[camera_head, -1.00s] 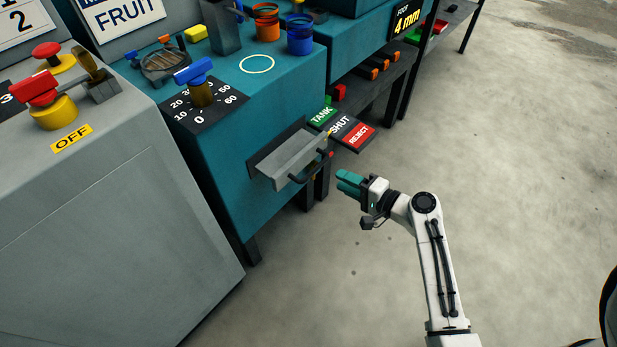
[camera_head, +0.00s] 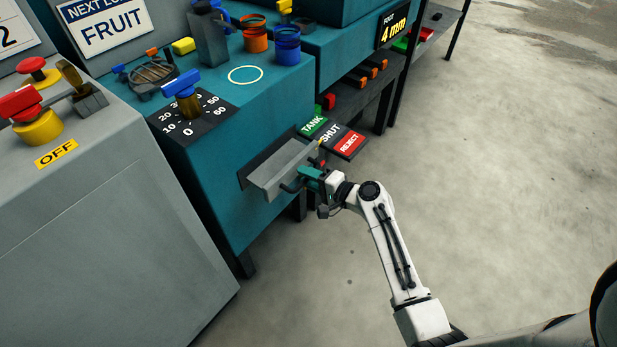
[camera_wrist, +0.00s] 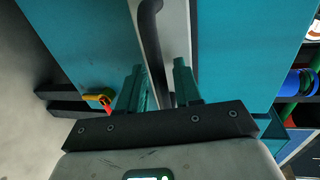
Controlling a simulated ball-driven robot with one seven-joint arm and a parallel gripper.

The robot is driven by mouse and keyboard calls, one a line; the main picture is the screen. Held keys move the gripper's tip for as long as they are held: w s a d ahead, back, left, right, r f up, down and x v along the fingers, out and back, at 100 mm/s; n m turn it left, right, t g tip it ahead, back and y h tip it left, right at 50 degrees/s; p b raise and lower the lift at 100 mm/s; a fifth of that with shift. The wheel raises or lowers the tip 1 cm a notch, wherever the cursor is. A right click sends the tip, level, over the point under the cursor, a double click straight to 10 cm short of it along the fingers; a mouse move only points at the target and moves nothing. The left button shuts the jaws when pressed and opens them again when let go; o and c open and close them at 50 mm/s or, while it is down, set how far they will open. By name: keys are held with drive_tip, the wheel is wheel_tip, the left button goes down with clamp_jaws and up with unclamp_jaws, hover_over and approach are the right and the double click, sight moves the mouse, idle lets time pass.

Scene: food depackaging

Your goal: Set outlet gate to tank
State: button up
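The outlet gate is a grey chute (camera_head: 280,168) on the front of the teal machine, with a dark bar handle (camera_head: 288,187) at its outer end. Beside it are a green TANK label (camera_head: 312,126), a black SHUT label (camera_head: 330,134) and a red REJECT label (camera_head: 349,143). A small yellow tip by the chute's far end appears nearest SHUT. My gripper (camera_head: 311,178) is at the handle, hiding part of it. In the wrist view my gripper's teal fingers (camera_wrist: 157,88) are apart, with the dark handle (camera_wrist: 150,42) running between them; a gap shows, and contact is unclear.
A blue knob on a dial (camera_head: 182,88) sits on the machine top. A grey cabinet (camera_head: 110,200) with red knobs stands at left. A dark shelf with orange blocks (camera_head: 368,73) lies beyond the labels. Open concrete floor is at right.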

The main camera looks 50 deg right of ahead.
sight(288, 165)
clamp_jaws()
idle(0.3)
drive_tip(key=w+b, duration=0.1)
drive_tip(key=w, duration=0.5)
drive_tip(key=shift+w+a+f, duration=0.1)
drive_tip(key=shift+w+a, duration=0.05)
drive_tip(key=shift+w, duration=0.55)
unclamp_jaws()
drive_tip(key=shift+w, duration=0.1)
